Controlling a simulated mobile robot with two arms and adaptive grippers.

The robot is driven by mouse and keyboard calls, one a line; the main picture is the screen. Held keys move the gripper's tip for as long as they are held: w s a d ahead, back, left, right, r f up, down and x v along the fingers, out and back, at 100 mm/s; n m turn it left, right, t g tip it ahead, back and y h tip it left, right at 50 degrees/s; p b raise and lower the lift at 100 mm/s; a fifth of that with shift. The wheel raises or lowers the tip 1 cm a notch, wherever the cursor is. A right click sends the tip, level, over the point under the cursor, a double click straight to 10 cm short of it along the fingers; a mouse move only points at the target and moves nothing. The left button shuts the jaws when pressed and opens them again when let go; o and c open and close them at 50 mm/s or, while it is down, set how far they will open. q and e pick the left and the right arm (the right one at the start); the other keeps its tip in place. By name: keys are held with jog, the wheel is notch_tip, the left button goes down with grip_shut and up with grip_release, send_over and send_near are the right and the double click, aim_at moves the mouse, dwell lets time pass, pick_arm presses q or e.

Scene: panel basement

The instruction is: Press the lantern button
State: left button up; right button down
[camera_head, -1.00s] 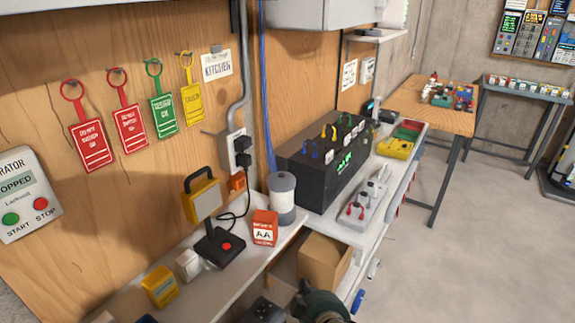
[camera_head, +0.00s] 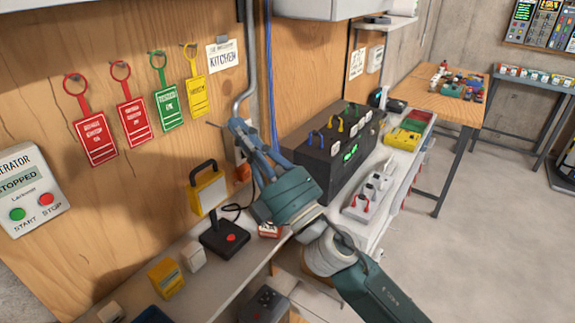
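The lantern (camera_head: 208,192) is a yellow box with a black carry handle, upright against the wooden wall at the back of the bench. No button can be made out on its face. In front of it stands a black joystick box (camera_head: 224,239) with a red button. My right gripper (camera_head: 240,128) reaches in from the lower right, its fingers pointing up and left, to the right of the lantern and apart from it in the picture. It covers the wall socket area; I cannot tell how far its fingers are spread. My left gripper is not in view.
A yellow box (camera_head: 166,278) and a white block (camera_head: 193,256) stand on the bench left of the joystick. A black case (camera_head: 330,150) with coloured cables stands to the right. Coloured tags (camera_head: 95,140) and a start/stop panel (camera_head: 30,190) are on the wall.

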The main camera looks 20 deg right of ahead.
jog(key=s+a+r+n+g+y, duration=0.3)
jog(key=a+r+n+g+y, duration=0.3)
jog(key=n, duration=0.3)
jog(key=s+a+f+n+g+y, duration=0.2)
jog(key=a+f+n+g, duration=0.2)
jog(key=a+n+g, duration=0.65)
jog(key=w+d+f+n+t+h, duration=0.2)
jog(key=w+d+f+n+h, duration=0.1)
jog(key=w+d+f+h, duration=0.25)
jog(key=w+d+m+h, duration=0.1)
jog(key=w+d+h, duration=0.1)
jog(key=d, duration=0.5)
jog(key=w+d+m+t+h, duration=0.1)
jog(key=w+d+h, duration=0.2)
jog(key=d+h, duration=0.2)
jog(key=w+d+m+t+h, duration=0.1)
jog(key=w+d+h, duration=0.2)
jog(key=d, duration=0.8)
jog(key=shift+d+f+h, duration=0.2)
jog(key=shift+f+h, duration=0.05)
jog(key=shift+h, duration=0.5)
jog(key=shift+w, duration=0.1)
